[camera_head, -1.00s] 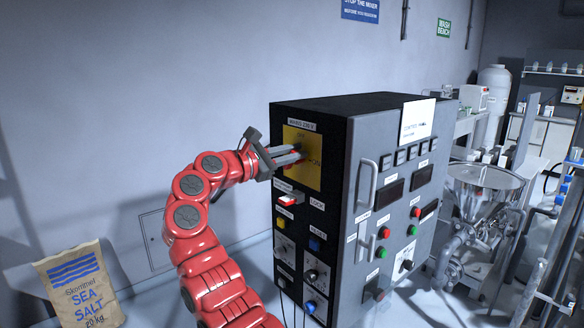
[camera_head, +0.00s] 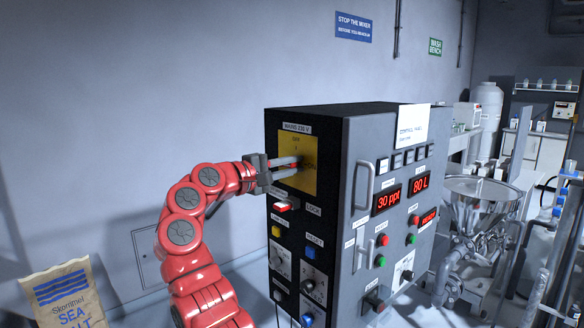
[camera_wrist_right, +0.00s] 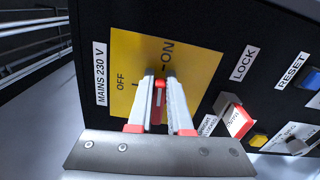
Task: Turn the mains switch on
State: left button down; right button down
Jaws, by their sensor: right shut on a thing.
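The mains switch sits on a yellow plate (camera_head: 312,148) under the label "MAINS 230 V", on the dark side of the control cabinet (camera_head: 345,220). The plate (camera_wrist_right: 125,62) also shows in the right wrist view, with OFF and ON marks. My right gripper (camera_head: 299,163) is at the plate, its fingers closed around the red switch handle (camera_wrist_right: 160,84). The fingers hide much of the handle, so its exact angle is hard to read. The ON mark (camera_wrist_right: 168,48) lies just beyond the fingertips. My left gripper is not in view.
Below the plate are a red-ended lock lever (camera_head: 284,206), a yellow button (camera_head: 276,231) and a blue reset button (camera_head: 311,253). The front displays (camera_head: 388,199) glow red with "30 ppt" and "80 L". A salt sack (camera_head: 65,300) stands at lower left.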

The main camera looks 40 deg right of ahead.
jog(key=shift+f+m, duration=0.2)
jog(key=shift+m, duration=0.4)
jog(key=c, duration=0.8)
grip_release()
jog(key=shift+c, duration=0.2)
jog(key=shift+a, duration=0.1)
jog(key=s+a+b, duration=0.1)
jog(key=a+b, duration=0.2)
jog(key=a, duration=1.4)
jog(key=shift+s, duration=0.2)
jog(key=shift+a, duration=0.1)
